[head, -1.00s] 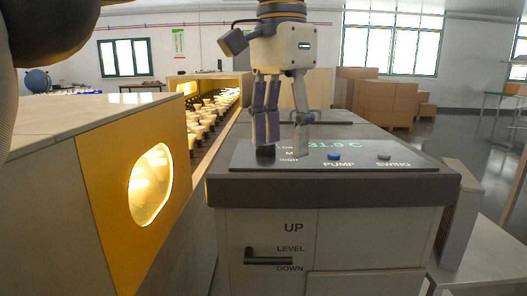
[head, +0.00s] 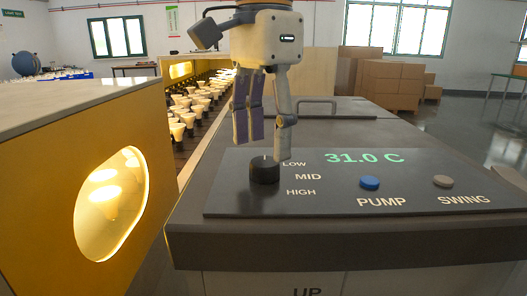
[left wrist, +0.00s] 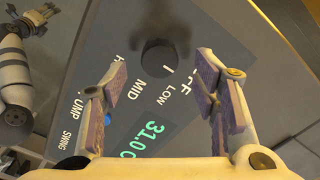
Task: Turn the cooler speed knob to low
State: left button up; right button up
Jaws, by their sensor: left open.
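The cooler speed knob (head: 264,172) is a short black cylinder at the left of the dark control panel (head: 330,212). LOW, MID and HIGH labels run down its right side. It also shows in the left wrist view (left wrist: 158,54), partly under a shadow. A pale mark shows near its edge on the LOW side, but I cannot tell its exact setting. My left gripper (head: 264,148) points down just above the knob. Its fingers are open and apart, with the knob between and beyond them in the left wrist view.
A blue PUMP button (head: 370,183) and a tan SWING button (head: 443,181) sit right of the knob. A green 31.0 C readout (head: 364,158) is above them. A yellow-fronted box (head: 60,220) with a lit window stands close on the left. Stacked cartons (head: 392,78) are behind.

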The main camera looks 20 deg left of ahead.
aim_at(264, 161)
pick_arm(q)
jog(key=shift+f, duration=1.6)
jog(key=shift+c, duration=0.3)
jog(key=c, duration=1.1)
jog(key=shift+m, duration=0.3)
jog(key=m, duration=0.3)
jog(key=shift+m, duration=2.6)
